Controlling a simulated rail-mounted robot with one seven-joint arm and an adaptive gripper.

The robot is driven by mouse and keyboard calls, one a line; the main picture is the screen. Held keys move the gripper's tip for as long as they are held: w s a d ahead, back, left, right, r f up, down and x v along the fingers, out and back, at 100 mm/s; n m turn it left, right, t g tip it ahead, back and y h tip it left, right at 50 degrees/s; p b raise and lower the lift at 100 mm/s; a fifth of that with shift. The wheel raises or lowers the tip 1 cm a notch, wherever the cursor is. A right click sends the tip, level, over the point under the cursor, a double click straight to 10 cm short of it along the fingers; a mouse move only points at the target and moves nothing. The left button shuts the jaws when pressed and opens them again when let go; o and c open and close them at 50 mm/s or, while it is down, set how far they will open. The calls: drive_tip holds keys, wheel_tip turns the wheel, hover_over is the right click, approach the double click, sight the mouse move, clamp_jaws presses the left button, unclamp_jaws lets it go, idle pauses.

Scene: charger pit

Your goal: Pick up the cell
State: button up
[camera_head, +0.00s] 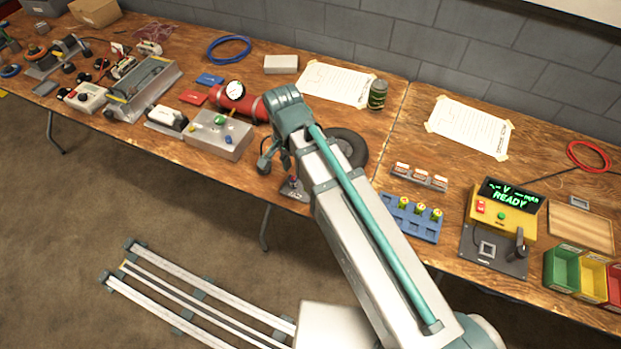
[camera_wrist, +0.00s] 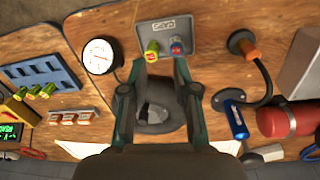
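A yellow-green cell (camera_wrist: 152,51) stands on a grey labelled plate (camera_wrist: 166,30) in the wrist view, beside a blue and red piece (camera_wrist: 177,47). My gripper (camera_wrist: 159,66) is open, with its fingers pointing towards this plate; the cell shows just past the fingertips and I see no grip on it. In the head view my gripper (camera_head: 272,156) hangs over the front part of the bench, and the plate (camera_head: 295,190) is partly hidden by my arm. More yellow-green cells (camera_head: 419,209) stand in a blue tray (camera_head: 425,229) to the right.
A black tyre-like ring (camera_head: 349,147) lies behind my arm. A grey box with knobs (camera_head: 218,140) and a red cylinder (camera_head: 240,104) with a gauge stand left of my gripper. A yellow tester (camera_head: 503,212) and coloured bins (camera_head: 562,268) are at the right.

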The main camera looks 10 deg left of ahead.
drive_tip(key=w, duration=0.2)
hover_over(293, 179)
drive_tip(key=shift+m+y, duration=0.4)
wheel_tip(293, 179, down, 5)
drive_tip(key=shift+p, duration=0.4)
drive_tip(key=shift+f+p, duration=0.95)
drive_tip(key=shift+f, duration=1.75)
drive_tip(key=shift+c, duration=0.4)
clamp_jaws()
